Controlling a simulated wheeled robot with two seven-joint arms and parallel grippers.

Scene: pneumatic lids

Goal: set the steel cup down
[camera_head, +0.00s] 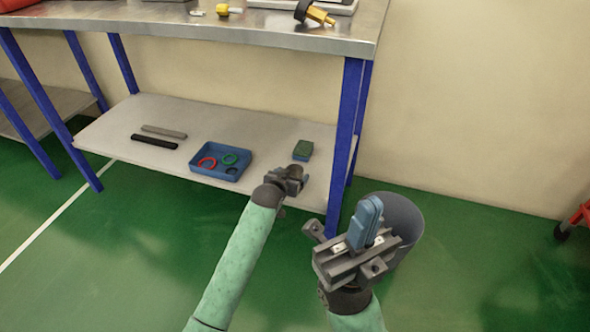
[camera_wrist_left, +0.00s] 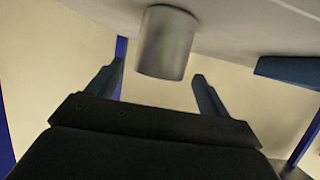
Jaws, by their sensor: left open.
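The steel cup (camera_wrist_left: 166,42) is a plain grey cylinder in the left wrist view, where the picture is upside down. Its base meets the pale shelf, so it stands upright. My left gripper (camera_wrist_left: 157,88) is open, with one finger to each side of the cup and a gap on both sides. In the head view my left gripper (camera_head: 290,180) is at the front edge of the lower shelf (camera_head: 120,135); I cannot make out the cup there. My right gripper (camera_head: 366,222) hangs in front of a grey bin, its blue fingers together with nothing visible between them.
A blue bench leg (camera_head: 345,140) stands right of my left gripper. The grey bin (camera_head: 408,218) is on the floor.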

